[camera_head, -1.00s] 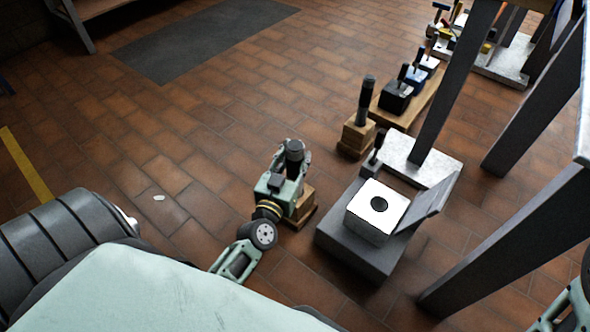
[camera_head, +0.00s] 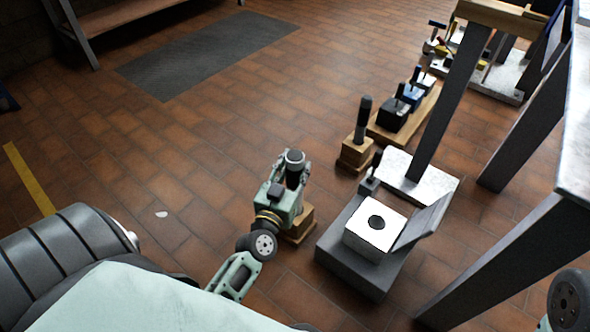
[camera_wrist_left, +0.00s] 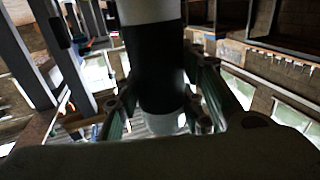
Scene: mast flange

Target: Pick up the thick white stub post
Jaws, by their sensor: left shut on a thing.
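My left gripper (camera_head: 293,182) is shut around a thick upright post, which fits the stub post (camera_head: 295,156). A wooden block (camera_head: 301,224) stands beside and below the gripper. The gripper hides the post's lower end in the head view, so I cannot tell whether it touches the block.
A white box with a round dark hole (camera_head: 367,238) sits on a grey base with a tilted plate to the right. Another dark post (camera_head: 363,118) stands on a wooden block behind. Table legs (camera_head: 450,105) crowd the right. The tiled floor at left is mostly clear.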

